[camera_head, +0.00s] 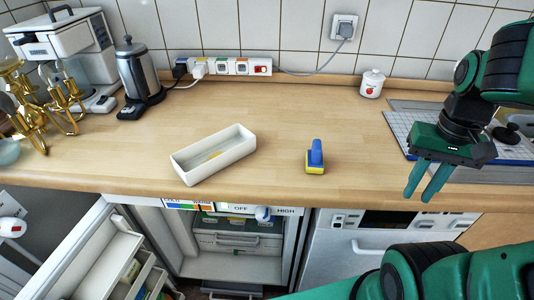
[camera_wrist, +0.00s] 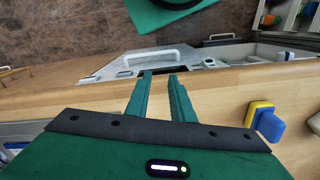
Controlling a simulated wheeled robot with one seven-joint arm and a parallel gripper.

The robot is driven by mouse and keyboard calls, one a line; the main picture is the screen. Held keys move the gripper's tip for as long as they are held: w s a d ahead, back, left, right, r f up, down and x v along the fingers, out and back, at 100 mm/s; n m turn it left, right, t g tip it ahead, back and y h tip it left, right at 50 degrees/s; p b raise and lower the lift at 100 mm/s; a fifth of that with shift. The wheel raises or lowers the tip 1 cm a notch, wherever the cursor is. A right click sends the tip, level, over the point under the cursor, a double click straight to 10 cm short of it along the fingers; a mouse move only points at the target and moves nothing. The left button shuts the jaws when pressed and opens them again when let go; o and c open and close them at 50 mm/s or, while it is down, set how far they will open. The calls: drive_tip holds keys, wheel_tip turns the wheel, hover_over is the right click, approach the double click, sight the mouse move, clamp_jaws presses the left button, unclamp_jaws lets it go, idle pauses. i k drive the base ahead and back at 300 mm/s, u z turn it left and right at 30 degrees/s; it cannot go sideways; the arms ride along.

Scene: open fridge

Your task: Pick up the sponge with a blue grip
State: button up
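The sponge with a blue grip (camera_head: 315,158) stands on the wooden counter right of the white tray. Its base is yellow and its blue grip points up. It also shows at the right in the wrist view (camera_wrist: 265,121). My gripper (camera_head: 426,193) is at the right of the counter, above its front edge, well to the right of the sponge. Its two green fingers are parted with nothing between them, as the wrist view also shows (camera_wrist: 160,78).
A white rectangular tray (camera_head: 213,155) lies left of the sponge. A kettle (camera_head: 140,72), a coffee machine (camera_head: 68,45) and a gold stand (camera_head: 45,105) are at the left. A small white jar (camera_head: 372,84) stands at the back. The fridge (camera_head: 235,245) below is open. Counter around the sponge is clear.

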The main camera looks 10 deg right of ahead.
sight(315, 164)
drive_tip(key=z, duration=0.6)
drive_tip(key=k, duration=1.05)
drive_tip(key=u, duration=1.15)
drive_tip(key=i, duration=1)
drive_tip(key=z, duration=0.05)
